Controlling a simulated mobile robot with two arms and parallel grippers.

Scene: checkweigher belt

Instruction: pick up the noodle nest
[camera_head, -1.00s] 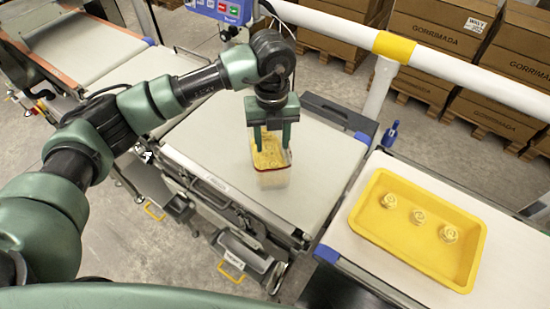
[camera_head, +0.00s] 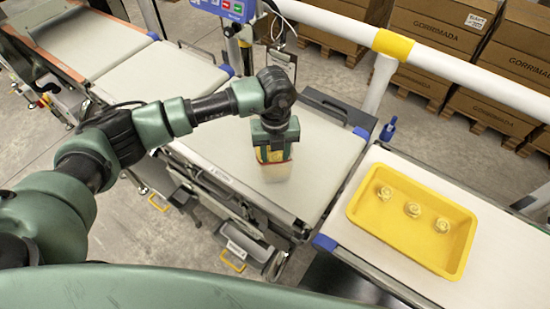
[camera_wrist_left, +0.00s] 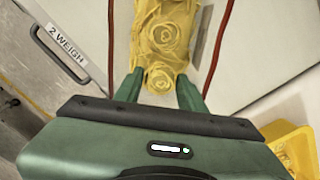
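In the left wrist view the fingers of my left gripper (camera_wrist_left: 160,88) are apart, one on each side of the nearest noodle nest (camera_wrist_left: 161,77). I cannot see whether they touch it. The gripper body hides part of the tub. My right gripper is not in view.
A yellow tray (camera_head: 400,243) with three nests (camera_head: 413,210) in a row lies on the right-hand table. A white rail (camera_head: 460,77) runs behind, with cardboard boxes (camera_head: 440,40) beyond. A grey block (camera_head: 335,105) edges the plate, and a blue-and-red control box (camera_head: 228,7) stands at the back.

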